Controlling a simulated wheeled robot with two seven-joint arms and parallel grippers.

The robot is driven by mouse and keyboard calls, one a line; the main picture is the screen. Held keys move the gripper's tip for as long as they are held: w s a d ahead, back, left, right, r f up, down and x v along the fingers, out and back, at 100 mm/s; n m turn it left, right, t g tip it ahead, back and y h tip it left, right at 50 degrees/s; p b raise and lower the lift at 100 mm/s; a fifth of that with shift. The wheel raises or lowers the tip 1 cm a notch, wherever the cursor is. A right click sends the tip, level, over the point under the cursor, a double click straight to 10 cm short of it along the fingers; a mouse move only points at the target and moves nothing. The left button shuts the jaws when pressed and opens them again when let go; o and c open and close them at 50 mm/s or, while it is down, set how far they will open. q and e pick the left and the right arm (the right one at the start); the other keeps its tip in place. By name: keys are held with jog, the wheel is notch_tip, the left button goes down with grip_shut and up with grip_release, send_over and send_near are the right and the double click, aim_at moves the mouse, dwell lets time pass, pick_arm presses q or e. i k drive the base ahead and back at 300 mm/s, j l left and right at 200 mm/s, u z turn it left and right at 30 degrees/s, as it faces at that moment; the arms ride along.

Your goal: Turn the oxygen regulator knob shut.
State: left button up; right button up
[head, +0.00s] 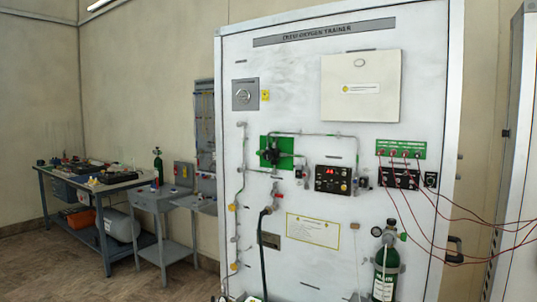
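The white crew oxygen trainer panel (290,85) stands upright in the middle of the head view. A dark regulator with a round knob (271,155) sits on a green plate (287,145) at the panel's left centre, with metal tubing running from it. I cannot tell from this distance how far the knob is turned. A black control box (333,180) with a red display is to its right. A green oxygen cylinder (386,268) stands at the panel's lower right. Neither of my grippers shows in this view.
Red cables (440,222) run from the panel's right side to a cabinet (515,170) at the right edge. A cluttered workbench (88,180) and a small grey stand (165,225) are at the left. Floor (60,270) shows at the lower left.

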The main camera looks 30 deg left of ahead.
aim_at(267, 156)
jog(key=i+j, duration=0.15)
jog(key=i, duration=0.2)
jog(key=i+j, duration=0.2)
jog(key=i, duration=0.15)
jog(key=i+j, duration=0.15)
jog(key=i, duration=0.2)
jog(key=u, duration=0.05)
